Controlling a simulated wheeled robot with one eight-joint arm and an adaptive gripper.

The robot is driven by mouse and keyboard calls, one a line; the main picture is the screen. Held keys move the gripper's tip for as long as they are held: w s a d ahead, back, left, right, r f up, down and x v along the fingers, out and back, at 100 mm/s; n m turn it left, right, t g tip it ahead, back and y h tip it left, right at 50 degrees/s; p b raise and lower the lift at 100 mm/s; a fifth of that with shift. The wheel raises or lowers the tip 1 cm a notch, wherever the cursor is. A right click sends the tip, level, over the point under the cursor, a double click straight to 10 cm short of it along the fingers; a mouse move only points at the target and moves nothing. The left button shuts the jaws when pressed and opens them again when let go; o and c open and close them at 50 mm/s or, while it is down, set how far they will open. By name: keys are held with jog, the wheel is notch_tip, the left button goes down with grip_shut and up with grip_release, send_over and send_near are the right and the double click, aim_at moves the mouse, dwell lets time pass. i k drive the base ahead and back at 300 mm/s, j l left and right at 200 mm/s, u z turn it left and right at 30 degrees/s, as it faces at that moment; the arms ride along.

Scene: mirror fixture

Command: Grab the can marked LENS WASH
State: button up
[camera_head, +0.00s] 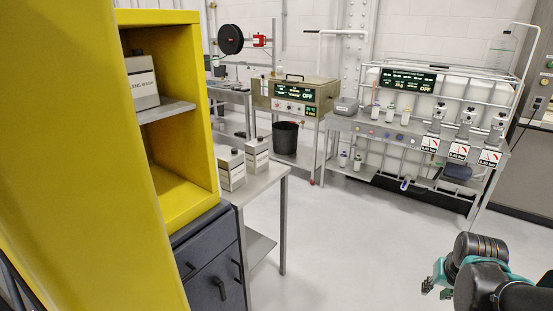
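A light grey can with a dark cap (146,92) stands on the upper shelf inside the yellow cabinet at the left. Its white label appears to read LENS WASH, and the cabinet's side hides its left part. Two similar cans stand on the grey table beside the cabinet, a nearer one (233,176) and a farther one (258,160); their labels are too small to read. My gripper (433,286), with teal parts, is at the lower right over the floor, far from all the cans. I cannot tell how far its fingers are apart, and no object shows in it.
The yellow cabinet (187,190) is open toward the right, with its shelf (172,108) inside and dark drawers (213,275) below. The grey table (266,182) adjoins it. A black bin (286,138) and a bench rack (383,128) stand behind. The middle floor is clear.

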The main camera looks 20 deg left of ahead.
aim_at(232, 168)
jog(key=i+l+z, duration=0.2)
jog(key=i, duration=0.85)
jog(key=j+u, duration=0.25)
jog(key=u, duration=0.2)
jog(key=j+u, duration=0.25)
jog(key=u, duration=0.2)
jog(key=j+u, duration=0.25)
jog(key=u, duration=0.2)
jog(key=i+j+u, duration=0.1)
jog(key=u, duration=0.35)
jog(key=i+j, duration=0.05)
jog(key=j, duration=0.05)
